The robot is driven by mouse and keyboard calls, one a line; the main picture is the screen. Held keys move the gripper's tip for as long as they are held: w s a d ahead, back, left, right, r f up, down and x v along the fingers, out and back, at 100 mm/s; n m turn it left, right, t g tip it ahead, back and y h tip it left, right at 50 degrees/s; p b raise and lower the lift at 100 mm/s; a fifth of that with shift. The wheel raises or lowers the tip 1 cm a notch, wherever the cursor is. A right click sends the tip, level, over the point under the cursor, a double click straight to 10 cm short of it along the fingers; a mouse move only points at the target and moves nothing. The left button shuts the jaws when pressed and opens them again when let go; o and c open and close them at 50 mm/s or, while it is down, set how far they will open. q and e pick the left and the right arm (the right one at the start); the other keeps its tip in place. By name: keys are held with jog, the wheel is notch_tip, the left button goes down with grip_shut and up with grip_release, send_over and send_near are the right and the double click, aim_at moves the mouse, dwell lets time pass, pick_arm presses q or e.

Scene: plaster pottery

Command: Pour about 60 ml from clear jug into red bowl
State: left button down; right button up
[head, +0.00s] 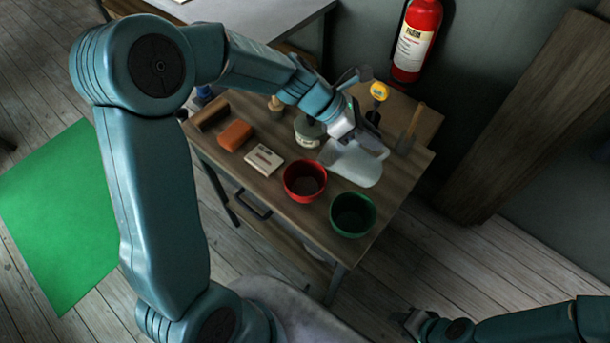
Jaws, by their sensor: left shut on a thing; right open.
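The clear jug (352,165) is a pale, see-through vessel on the right half of the small wooden table. My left gripper (352,137) is shut on the jug at its upper side, and the fingertips are partly hidden. I cannot tell whether the jug touches the table, or how much is in it. The red bowl (304,194) stands in front of the jug and to its left, with its inside visible and dark. My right gripper (408,320) is open and empty, low in the picture, away from the table.
A green bowl (352,225) stands close to the red one at the table's front corner. An orange block (235,136), a white labelled box (264,160) and a jar (309,131) sit to the left. A trowel-like tool (408,137) is at the right. A fire extinguisher (416,40) hangs behind.

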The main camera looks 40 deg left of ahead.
dwell(0.4)
pick_arm(q)
jog(key=p, duration=0.1)
jog(key=r+p, duration=0.1)
jog(key=p, duration=0.1)
jog(key=shift+w+d, duration=0.15)
jog(key=shift+d, duration=0.05)
jog(key=shift+w+d+f+g+y+p, duration=0.15)
jog(key=shift+w+d+g+y+p, duration=0.1)
jog(key=shift+d+g+y+p, duration=0.25)
jog(key=shift+w+d+f+y+b, duration=0.15)
jog(key=shift+y+b, duration=0.15)
jog(key=shift+b, duration=0.1)
jog(key=shift+w+d+f+g+y, duration=0.25)
jog(key=shift+w+d+y, duration=0.1)
jog(key=shift+d, duration=0.1)
jog(key=shift+w+d+f+g+y, duration=0.1)
jog(key=shift+w+d+g+y, duration=0.2)
jog(key=shift+d, duration=0.15)
jog(key=w+d+f+n+g+y, duration=0.1)
jog(key=w+d+f+g+y, duration=0.2)
jog(key=d+y, duration=0.2)
jog(key=shift+f, duration=0.2)
jog(key=shift+w, duration=0.2)
